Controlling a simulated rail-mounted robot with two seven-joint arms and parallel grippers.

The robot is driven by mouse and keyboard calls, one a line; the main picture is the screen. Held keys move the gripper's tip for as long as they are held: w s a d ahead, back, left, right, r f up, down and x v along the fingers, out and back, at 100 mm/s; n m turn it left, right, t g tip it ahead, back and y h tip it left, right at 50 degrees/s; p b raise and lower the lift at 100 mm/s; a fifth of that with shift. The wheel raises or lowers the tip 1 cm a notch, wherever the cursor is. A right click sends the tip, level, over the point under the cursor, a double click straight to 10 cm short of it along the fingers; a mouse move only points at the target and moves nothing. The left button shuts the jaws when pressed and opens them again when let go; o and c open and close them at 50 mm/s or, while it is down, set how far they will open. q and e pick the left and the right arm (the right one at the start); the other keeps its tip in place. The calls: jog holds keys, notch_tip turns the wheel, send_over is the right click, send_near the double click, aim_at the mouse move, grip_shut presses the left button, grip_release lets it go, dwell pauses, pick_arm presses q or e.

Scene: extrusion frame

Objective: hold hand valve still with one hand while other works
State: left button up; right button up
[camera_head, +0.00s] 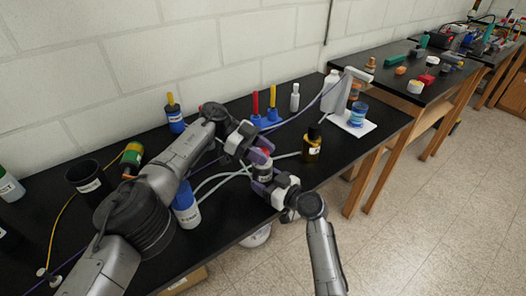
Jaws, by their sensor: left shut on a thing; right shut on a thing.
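The hand valve (265,153) is a small piece with a red part on top. It is mostly hidden between my two grippers above the front of the black bench. My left gripper (255,155) reaches it from the upper left and is shut on it. My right gripper (265,175) comes from the lower right, just below the left one, and is also shut at the valve. The fingers cover most of the contact, so the exact grip points are hard to see. Pale tubes (213,178) run by the valve on the left.
A blue-labelled white bottle (187,212) stands close by my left arm. An amber bottle (312,146) stands right of the grippers. Behind are a blue holder with red and yellow pieces (268,121) and a white bottle (295,98). The bench's front edge (262,222) is close.

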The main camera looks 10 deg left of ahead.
aim_at(263, 151)
pick_arm(q)
jog(key=o, duration=0.9)
jog(key=shift+o, duration=0.2)
jog(key=shift+r, duration=0.1)
notch_tip(263, 151, up, 10)
jog(key=shift+f, duration=0.1)
jog(key=shift+d, duration=0.1)
